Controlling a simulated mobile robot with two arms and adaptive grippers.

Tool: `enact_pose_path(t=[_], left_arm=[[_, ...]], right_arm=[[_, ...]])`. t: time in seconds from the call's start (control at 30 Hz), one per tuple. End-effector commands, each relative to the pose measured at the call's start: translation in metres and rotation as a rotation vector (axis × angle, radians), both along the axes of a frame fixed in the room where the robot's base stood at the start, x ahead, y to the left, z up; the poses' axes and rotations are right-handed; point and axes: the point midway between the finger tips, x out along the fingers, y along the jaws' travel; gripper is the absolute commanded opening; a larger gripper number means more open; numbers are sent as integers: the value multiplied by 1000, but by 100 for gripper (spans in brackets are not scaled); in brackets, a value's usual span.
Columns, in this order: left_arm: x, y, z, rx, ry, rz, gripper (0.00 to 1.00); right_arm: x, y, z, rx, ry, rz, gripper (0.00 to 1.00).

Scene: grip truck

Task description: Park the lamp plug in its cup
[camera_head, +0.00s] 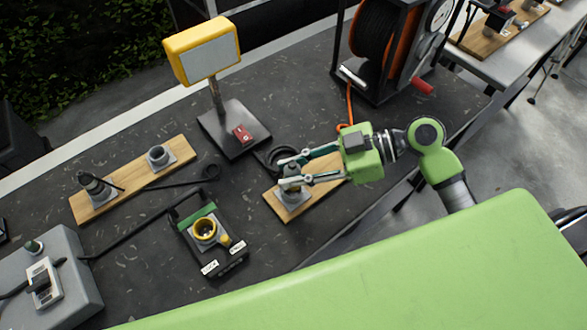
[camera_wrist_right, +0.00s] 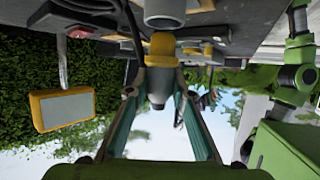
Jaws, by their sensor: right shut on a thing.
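My right gripper (camera_head: 291,172) comes in from the right, with its fingers shut on a grey plug (camera_wrist_right: 157,88). In the head view the plug overlaps a grey cup (camera_head: 293,200) on a small wooden board (camera_head: 324,192). In the right wrist view, which is upside down, a grey cup rim (camera_wrist_right: 165,14) shows apart from the grey plug body, with a yellow part between them. I cannot tell whether the plug tip touches the cup. The yellow lamp (camera_head: 203,52) stands on a dark base behind. My left gripper is not in view.
A dark box (camera_head: 212,246) with a yellow-ringed socket lies front left of the board. A longer board (camera_head: 130,180) carries another plug and cup. A grey outlet box (camera_head: 70,290) is at far left. A cable reel (camera_head: 375,45) stands behind right. Dark cables cross the bench.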

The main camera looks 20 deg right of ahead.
Motion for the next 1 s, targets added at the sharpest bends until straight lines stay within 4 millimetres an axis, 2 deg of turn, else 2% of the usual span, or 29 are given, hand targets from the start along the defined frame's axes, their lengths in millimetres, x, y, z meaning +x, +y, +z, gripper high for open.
enact_pose_path(t=[1.0], left_arm=[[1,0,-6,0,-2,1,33]], right_arm=[[0,0,-3,1,-2,-1,0]])
